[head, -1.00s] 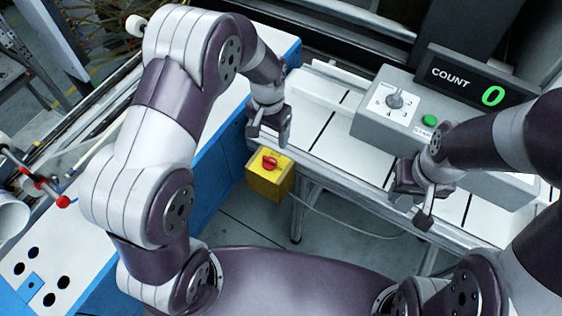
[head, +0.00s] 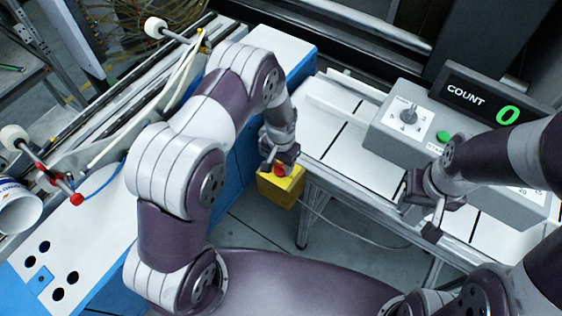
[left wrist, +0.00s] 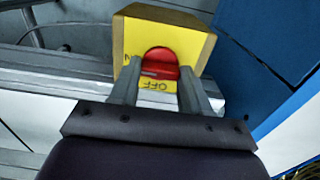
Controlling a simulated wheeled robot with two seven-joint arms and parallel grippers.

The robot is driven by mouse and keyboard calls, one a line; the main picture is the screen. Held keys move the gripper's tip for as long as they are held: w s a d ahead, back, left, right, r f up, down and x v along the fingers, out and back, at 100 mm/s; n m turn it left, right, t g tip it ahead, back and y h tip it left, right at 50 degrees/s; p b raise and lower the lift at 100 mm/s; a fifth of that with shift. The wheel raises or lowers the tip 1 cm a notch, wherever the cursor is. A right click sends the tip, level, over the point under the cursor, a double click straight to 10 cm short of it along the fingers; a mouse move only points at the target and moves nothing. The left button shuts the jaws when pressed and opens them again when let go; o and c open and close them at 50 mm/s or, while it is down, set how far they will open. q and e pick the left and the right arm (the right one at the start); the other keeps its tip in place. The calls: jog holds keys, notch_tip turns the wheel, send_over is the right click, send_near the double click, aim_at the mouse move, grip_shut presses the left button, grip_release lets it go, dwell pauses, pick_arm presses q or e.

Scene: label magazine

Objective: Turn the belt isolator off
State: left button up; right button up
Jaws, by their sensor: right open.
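The belt isolator is a yellow box (head: 284,191) with a red rotary knob (head: 280,170), below the conveyor's near left corner. My left gripper (head: 280,167) is at the knob and partly covers it in the head view. In the left wrist view the yellow box (left wrist: 185,35) bears an OFF label near me and part of another label at left. My left fingers (left wrist: 160,85) stand apart, one at each side of the red knob (left wrist: 160,60); firm contact does not show. The knob's setting is unclear. My right gripper (head: 432,215) is open and empty over the conveyor's front edge.
A grey control box (head: 385,130) with a selector dial and green button stands on the white conveyor (head: 335,110). A COUNT display (head: 490,95) reads 0. A blue-sided machine (head: 235,165) stands close left of the isolator. A cable runs below the conveyor.

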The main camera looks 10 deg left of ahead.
pick_arm(q)
jog(key=shift+c, duration=0.4)
jog(key=shift+n, duration=0.3)
jog(key=n, duration=0.3)
jog(key=shift+n, duration=0.3)
jog(key=n, duration=0.4)
jog(key=shift+n, duration=0.3)
jog(key=n, duration=0.4)
jog(key=shift+n+b, duration=0.3)
jog(key=shift+n, duration=2.2)
jog(key=o, duration=1.1)
jog(key=shift+c, duration=0.2)
